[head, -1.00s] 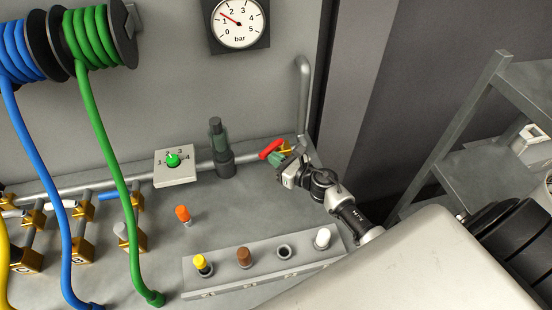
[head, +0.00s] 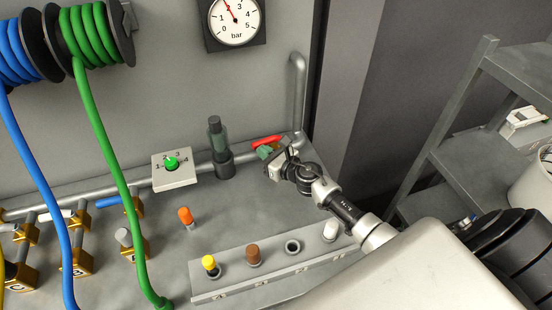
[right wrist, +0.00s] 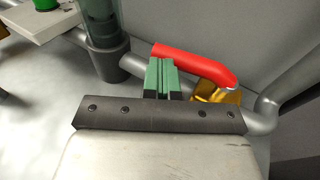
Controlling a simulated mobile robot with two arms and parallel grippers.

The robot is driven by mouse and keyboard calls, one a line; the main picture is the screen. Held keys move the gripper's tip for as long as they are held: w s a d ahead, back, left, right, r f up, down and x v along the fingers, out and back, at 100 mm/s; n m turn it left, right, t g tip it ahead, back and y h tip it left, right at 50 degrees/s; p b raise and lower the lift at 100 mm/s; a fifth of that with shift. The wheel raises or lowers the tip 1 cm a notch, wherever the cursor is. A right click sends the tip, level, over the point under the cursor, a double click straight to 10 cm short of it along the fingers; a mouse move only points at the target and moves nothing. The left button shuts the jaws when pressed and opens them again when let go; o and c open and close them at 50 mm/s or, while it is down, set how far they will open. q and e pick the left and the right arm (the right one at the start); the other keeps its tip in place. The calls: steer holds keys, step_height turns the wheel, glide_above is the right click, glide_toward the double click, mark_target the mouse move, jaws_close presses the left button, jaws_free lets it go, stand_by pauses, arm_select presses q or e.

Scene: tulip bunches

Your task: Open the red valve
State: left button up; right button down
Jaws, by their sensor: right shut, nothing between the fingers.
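The red valve handle (head: 266,141) is a lever on a brass body at the right end of the pipe along the back wall. In the right wrist view the red handle (right wrist: 195,65) slants down to the right, its right end over the brass valve body (right wrist: 215,95). My right gripper (head: 267,152) is shut and empty, its green fingers beside the near side of the handle. In the right wrist view the fingertips (right wrist: 161,72) are close to the handle's left part; I cannot tell if they touch. My left gripper is not in view.
A pressure gauge (head: 233,20) on the wall reads near 2 bar. A dark green cylinder (head: 218,150) and a selector box (head: 174,172) stand left of the valve. A rack with coloured plugs (head: 275,262) lies in front. Metal shelves (head: 470,130) stand right.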

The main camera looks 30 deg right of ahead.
steer(key=shift+w+f, duration=0.1)
steer(key=shift+w, duration=0.25)
steer(key=shift+w+a, duration=0.25)
steer(key=shift+w, duration=0.05)
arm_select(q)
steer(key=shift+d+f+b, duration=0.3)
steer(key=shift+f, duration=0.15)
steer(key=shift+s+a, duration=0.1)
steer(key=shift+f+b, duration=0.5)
arm_select(e)
steer(key=v, duration=1.1)
